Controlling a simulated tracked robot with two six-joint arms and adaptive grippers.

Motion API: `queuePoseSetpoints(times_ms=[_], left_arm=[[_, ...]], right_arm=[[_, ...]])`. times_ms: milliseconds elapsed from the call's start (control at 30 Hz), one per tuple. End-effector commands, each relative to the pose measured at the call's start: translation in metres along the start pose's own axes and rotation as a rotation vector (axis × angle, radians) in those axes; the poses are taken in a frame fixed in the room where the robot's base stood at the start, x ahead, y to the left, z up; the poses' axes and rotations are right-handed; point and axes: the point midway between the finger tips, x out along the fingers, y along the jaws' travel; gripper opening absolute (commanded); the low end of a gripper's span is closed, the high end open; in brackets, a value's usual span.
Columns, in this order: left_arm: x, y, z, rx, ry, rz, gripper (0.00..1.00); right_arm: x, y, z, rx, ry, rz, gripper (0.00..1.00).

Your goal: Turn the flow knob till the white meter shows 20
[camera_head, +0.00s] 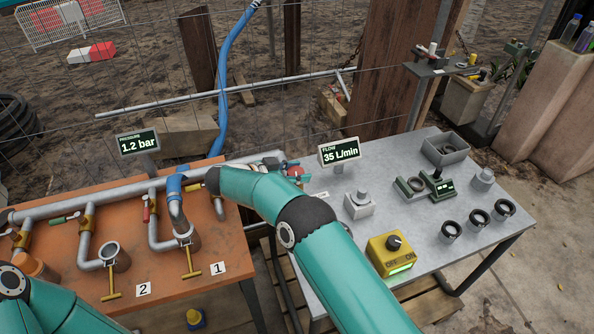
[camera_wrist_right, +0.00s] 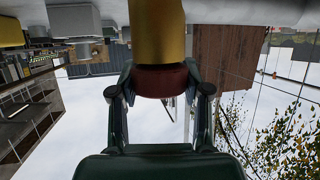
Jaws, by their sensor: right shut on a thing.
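The flow meter (camera_head: 339,151) is a white-framed sign on the grey table and reads 35 L/min. In the right wrist view my right gripper (camera_wrist_right: 160,92) is shut on a dark red knob (camera_wrist_right: 165,79) in front of a yellow, brass-like body (camera_wrist_right: 160,30). In the head view a small red part (camera_head: 295,171) shows at the pipe's right end, just beyond my right arm. That arm hides most of the gripper and the knob there. My left arm shows at the lower left; its gripper is outside the view.
A pressure meter (camera_head: 138,142) reads 1.2 bar. The orange table (camera_head: 120,240) carries pipes and valves. The grey table (camera_head: 420,216) holds a yellow ON/OFF box (camera_head: 390,254), a grey tray (camera_head: 445,149) and several black rings. A wire fence stands behind both tables.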

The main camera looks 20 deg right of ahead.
Motion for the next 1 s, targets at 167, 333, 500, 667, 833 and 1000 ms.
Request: queuePoseSetpoints(times_ms=[167,333,500,667,833,1000], left_arm=[[0.0035,-0.0013,0.0,0.0,0.0,0.0,0.4],[0.0064,-0.0023,0.0,0.0,0.0,0.0,0.4],[0.0088,-0.0032,-0.0001,0.0,0.0,0.0,0.4],[0.0102,-0.0037,-0.0001,0.0,0.0,0.0,0.4],[0.0108,-0.0039,-0.0001,0.0,0.0,0.0,0.4],[0.0108,-0.0039,-0.0001,0.0,0.0,0.0,0.4]], right_arm=[[0.0007,-0.0002,0.0011,0.022,0.001,0.047,0.13],[0.0007,-0.0002,0.0009,0.037,0.001,0.083,0.13],[0.0006,-0.0001,0.0007,0.049,0.002,0.111,0.13],[0.0004,0.0,0.0003,0.056,0.002,0.129,0.13],[0.0002,-0.0001,-0.0005,0.059,0.002,0.138,0.13],[0.0,0.0,-0.0011,0.06,0.002,0.14,0.13]])
